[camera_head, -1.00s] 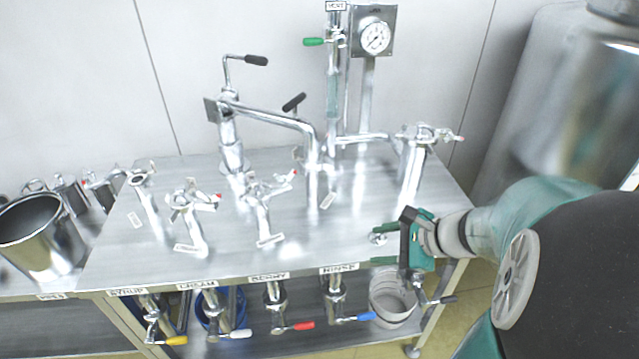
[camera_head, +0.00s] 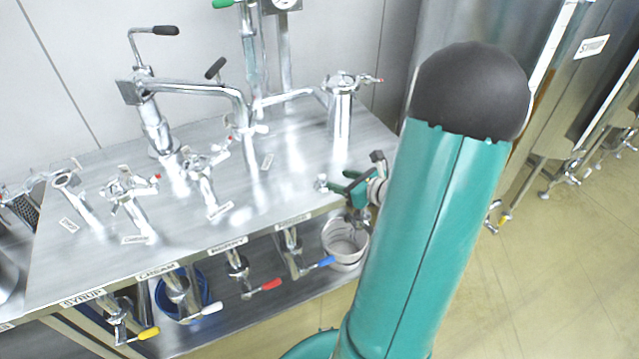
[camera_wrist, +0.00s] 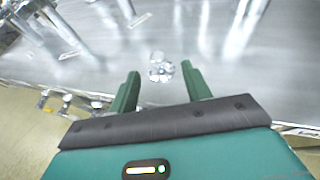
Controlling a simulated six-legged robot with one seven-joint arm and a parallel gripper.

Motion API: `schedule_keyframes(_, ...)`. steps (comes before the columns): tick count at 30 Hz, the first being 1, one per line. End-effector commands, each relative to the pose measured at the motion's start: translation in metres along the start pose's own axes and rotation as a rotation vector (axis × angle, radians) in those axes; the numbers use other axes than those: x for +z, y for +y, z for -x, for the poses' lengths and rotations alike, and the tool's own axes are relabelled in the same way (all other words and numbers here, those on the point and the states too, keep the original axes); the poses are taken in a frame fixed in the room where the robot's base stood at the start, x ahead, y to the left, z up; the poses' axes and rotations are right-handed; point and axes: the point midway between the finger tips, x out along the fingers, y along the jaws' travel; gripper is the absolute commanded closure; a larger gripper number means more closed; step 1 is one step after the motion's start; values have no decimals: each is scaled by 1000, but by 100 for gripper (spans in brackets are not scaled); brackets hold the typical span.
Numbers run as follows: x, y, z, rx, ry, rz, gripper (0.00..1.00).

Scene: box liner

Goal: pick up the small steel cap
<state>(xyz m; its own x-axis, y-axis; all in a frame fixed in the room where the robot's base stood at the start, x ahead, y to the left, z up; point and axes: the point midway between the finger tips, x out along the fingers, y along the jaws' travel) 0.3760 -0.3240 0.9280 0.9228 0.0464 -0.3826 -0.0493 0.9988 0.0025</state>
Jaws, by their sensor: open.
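The small steel cap (camera_head: 321,183) sits on the steel bench top (camera_head: 290,190) near its right front edge. In the wrist view the cap (camera_wrist: 160,71) shows as a small shiny piece just beyond my fingertips, between their lines. My gripper (camera_head: 338,181) has green fingers and comes in from the right, low over the bench. In the wrist view my gripper (camera_wrist: 160,78) is open, with a clear gap between the fingers and nothing held. I cannot tell the exact height of the fingers above the bench.
Steel valve fittings (camera_head: 130,200) stand on the bench to the left, and a tall cylinder fitting (camera_head: 341,110) stands behind the cap. Labelled valves with coloured handles (camera_head: 265,286) hang below the front edge.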

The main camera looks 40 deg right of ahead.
Motion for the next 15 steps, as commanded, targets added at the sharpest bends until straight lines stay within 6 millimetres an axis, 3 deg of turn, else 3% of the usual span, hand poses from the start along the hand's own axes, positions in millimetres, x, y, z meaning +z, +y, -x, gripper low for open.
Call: schedule_keyframes(15, 1, 8, -65, 9, 0, 3, 52)
